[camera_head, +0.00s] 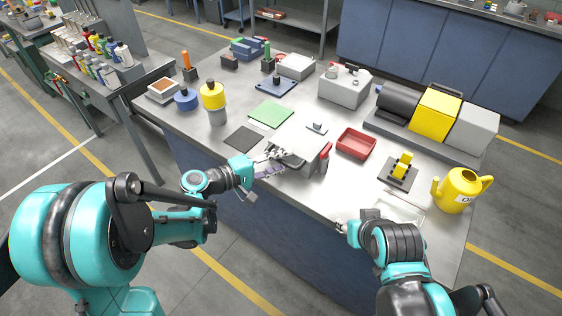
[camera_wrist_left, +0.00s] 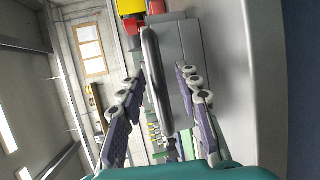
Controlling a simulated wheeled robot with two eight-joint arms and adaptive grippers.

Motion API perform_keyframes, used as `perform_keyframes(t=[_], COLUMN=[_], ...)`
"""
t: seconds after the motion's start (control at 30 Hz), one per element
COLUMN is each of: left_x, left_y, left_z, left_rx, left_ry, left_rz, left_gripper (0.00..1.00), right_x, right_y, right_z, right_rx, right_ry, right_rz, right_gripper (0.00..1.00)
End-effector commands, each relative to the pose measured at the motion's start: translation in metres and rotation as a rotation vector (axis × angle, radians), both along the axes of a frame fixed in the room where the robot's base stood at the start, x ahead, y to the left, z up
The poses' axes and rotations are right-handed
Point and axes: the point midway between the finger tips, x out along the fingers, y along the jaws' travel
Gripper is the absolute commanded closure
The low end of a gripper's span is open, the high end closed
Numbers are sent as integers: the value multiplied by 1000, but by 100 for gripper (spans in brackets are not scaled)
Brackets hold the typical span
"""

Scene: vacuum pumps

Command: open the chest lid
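The chest is a light grey box (camera_head: 303,140) near the front middle of the table; its lid looks down. A dark grey handle-like bar (camera_head: 289,161) runs along its left front edge. My left gripper (camera_head: 272,160) is at that edge. In the left wrist view its two purple-padded fingers (camera_wrist_left: 158,82) are spread, with the dark curved bar (camera_wrist_left: 153,65) between them and the grey chest (camera_wrist_left: 181,55) behind. A gap shows beside the left finger; whether the right finger touches is unclear. My right gripper (camera_head: 342,228) is at the table's front right, its fingers too small to read.
A green mat (camera_head: 271,114) and a dark mat (camera_head: 243,138) lie to the left. A yellow watering can (camera_head: 461,190) stands at the right edge.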

Motion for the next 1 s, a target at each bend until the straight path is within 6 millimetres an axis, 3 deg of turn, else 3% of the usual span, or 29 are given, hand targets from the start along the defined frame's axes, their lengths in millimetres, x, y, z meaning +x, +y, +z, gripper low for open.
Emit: perform_keyframes(t=[0.17,0.3,0.67,0.87,1.0], left_x=[0,0,0,1,3], left_y=[0,0,0,-1,-3], left_z=[0,0,5,22,39], left_rx=[0,0,9,55,114], left_ry=[0,0,14,76,155], left_rz=[0,0,-1,-1,-2], left_gripper=[67,100,100,100,100], right_x=[0,0,0,0,0], right_y=[0,0,0,0,0], right_z=[0,0,7,31,59], right_rx=[0,0,0,0,0], right_ry=[0,0,0,0,0], right_rz=[0,0,0,0,0], right_gripper=[60,60,60,60,60])
